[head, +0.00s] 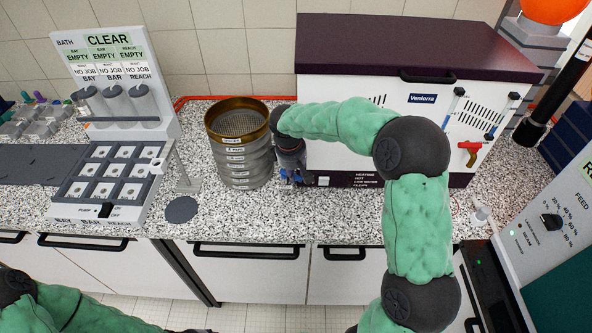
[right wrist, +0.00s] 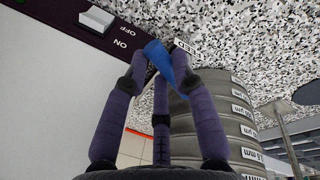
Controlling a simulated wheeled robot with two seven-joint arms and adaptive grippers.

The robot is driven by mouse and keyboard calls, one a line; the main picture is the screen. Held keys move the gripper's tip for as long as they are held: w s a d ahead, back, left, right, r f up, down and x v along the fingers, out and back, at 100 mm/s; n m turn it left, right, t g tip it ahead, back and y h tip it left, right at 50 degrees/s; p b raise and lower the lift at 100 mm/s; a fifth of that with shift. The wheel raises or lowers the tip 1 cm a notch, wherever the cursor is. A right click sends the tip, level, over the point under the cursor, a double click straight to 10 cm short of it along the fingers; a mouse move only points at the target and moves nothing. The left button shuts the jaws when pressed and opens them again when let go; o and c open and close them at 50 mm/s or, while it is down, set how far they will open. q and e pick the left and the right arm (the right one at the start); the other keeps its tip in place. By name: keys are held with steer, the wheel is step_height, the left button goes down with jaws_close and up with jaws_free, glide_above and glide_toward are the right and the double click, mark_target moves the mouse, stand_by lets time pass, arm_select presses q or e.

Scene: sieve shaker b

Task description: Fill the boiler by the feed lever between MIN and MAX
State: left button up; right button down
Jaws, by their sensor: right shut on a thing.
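The boiler (head: 375,120) is a white box with a dark lid and a "Ventorra" label at the back centre-right. My right gripper (head: 292,174) is low at the boiler's front left corner. In the right wrist view its fingers (right wrist: 165,70) are shut on a blue lever (right wrist: 160,58), beside a partly covered label. Of my left arm only green links show at the lower left; its gripper is out of view.
A stack of sieves (head: 240,150) stands close left of my right gripper. A red-handled tap (head: 468,151) is on the boiler's right front. An ON/OFF switch (right wrist: 97,20) is near the lever. A bath panel (head: 110,75) stands left; a feed panel (head: 550,222) stands right.

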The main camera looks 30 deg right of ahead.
steer(key=shift+a+m, duration=0.15)
steer(key=shift+m, duration=0.25)
steer(key=c, duration=1)
jaws_free()
steer(key=shift+r, duration=0.1)
step_height(320, 180, up, 12)
steer(key=s+a, duration=0.1)
steer(key=a, duration=0.1)
steer(key=shift+f, duration=0.2)
steer(key=shift+c, duration=0.3)
